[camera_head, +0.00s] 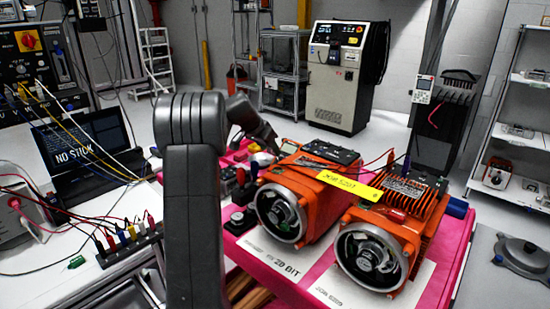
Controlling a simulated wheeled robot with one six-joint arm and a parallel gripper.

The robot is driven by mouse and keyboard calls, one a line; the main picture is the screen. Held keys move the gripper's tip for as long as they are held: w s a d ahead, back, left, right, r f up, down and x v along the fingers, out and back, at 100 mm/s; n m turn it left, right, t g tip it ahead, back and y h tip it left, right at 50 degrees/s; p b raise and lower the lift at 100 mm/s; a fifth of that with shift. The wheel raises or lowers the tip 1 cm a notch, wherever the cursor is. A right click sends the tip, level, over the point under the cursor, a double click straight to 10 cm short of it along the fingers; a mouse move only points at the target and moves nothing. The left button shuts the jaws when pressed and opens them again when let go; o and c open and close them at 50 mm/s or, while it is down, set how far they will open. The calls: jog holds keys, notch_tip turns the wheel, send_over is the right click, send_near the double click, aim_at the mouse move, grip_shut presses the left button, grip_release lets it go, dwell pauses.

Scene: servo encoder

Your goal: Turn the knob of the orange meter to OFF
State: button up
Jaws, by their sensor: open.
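A small orange-edged device with a grey face (290,147) lies on the pink-covered bench, behind the left orange motor. It looks like the orange meter, but it is small and partly hidden. Its knob and the knob's setting cannot be made out. My grey arm rises in the foreground and reaches back to the right. My gripper (272,146) is at the left edge of that device, pointing down and to the right. It is open, and nothing shows between its fingers. Whether it touches the device cannot be told.
Two large orange motors (299,199) (400,229) fill the front of the pink-covered bench (453,246). A yellow tag (349,186) lies across them, and red and black leads run nearby. A laptop (85,151) and cabled instruments stand at left. Floor shows behind the bench.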

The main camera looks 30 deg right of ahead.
aim_at(278, 159)
jog(key=v, duration=0.5)
jog(key=shift+s+a+r, duration=0.1)
jog(key=shift+a+r, duration=0.05)
jog(key=shift+r, duration=0.05)
jog(key=x, duration=1.4)
jog(key=shift+r+p, duration=0.1)
jog(key=shift+p, duration=0.25)
